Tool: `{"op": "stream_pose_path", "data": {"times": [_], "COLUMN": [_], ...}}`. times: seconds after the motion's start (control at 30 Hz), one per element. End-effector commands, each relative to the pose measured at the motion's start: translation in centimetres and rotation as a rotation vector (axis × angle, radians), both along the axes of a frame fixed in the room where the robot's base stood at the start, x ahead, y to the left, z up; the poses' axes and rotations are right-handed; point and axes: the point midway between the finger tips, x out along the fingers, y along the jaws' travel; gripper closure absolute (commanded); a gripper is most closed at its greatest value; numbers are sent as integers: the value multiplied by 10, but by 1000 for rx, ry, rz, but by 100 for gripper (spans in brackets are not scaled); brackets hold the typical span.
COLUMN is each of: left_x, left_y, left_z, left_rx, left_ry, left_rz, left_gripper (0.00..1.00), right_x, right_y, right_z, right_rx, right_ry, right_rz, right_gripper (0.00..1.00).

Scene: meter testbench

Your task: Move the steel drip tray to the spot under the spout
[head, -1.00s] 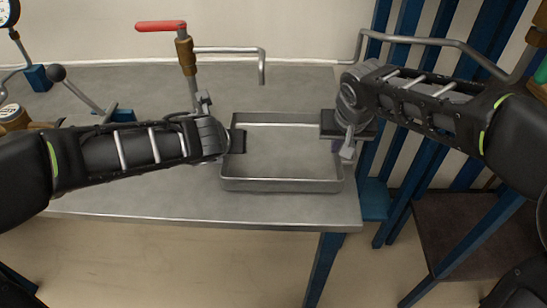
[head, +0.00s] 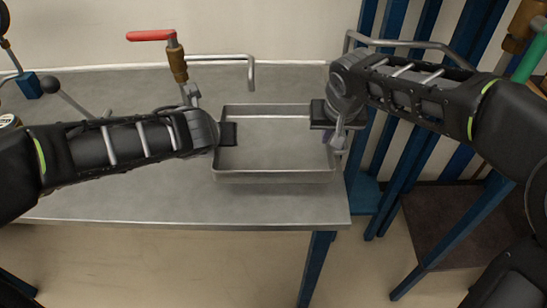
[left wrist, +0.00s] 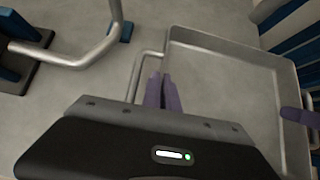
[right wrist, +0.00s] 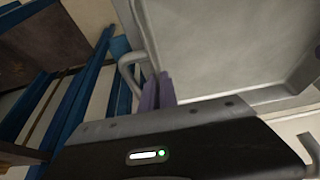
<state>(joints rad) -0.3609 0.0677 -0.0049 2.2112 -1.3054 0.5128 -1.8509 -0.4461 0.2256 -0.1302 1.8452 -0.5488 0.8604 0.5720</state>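The steel drip tray (head: 275,176) is a shallow grey rectangular pan over the bench, with a bar handle at each end. My left gripper (head: 228,134) is at its left end; in the left wrist view its purple fingers (left wrist: 162,92) are together at the left handle (left wrist: 140,72). My right gripper (head: 325,116) is at the right end; in the right wrist view its fingers (right wrist: 158,92) are together at the right handle (right wrist: 129,68). The spout (head: 251,74) is a bent grey pipe just behind the tray's back edge, left of its middle. Whether the tray touches the bench is unclear.
A brown valve body with a red lever (head: 151,36) stands behind my left arm. A ball-ended lever (head: 50,84) is at the left. The bench (head: 150,208) ends just right of the tray; blue posts (head: 400,130) and a dark low surface (head: 440,220) lie beyond.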

Motion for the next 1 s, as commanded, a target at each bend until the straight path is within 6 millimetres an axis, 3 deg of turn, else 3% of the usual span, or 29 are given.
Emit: {"op": "stream_pose_path", "data": {"times": [0.37, 0.97, 1.0], "left_x": [0, 0, 0], "left_y": [0, 0, 0], "left_z": [-8, -53, -49], "left_rx": [-1, -1, 0], "left_ry": [-1, -1, 0], "left_rz": [-1, -1, 0], "left_gripper": [100, 100, 94], "right_x": [0, 0, 0], "right_y": [0, 0, 0], "right_z": [-7, -52, -49], "right_rx": [1, 1, 1], "right_ry": [-2, -2, -1], "right_rz": [0, 0, 0], "right_gripper": [100, 100, 94]}}
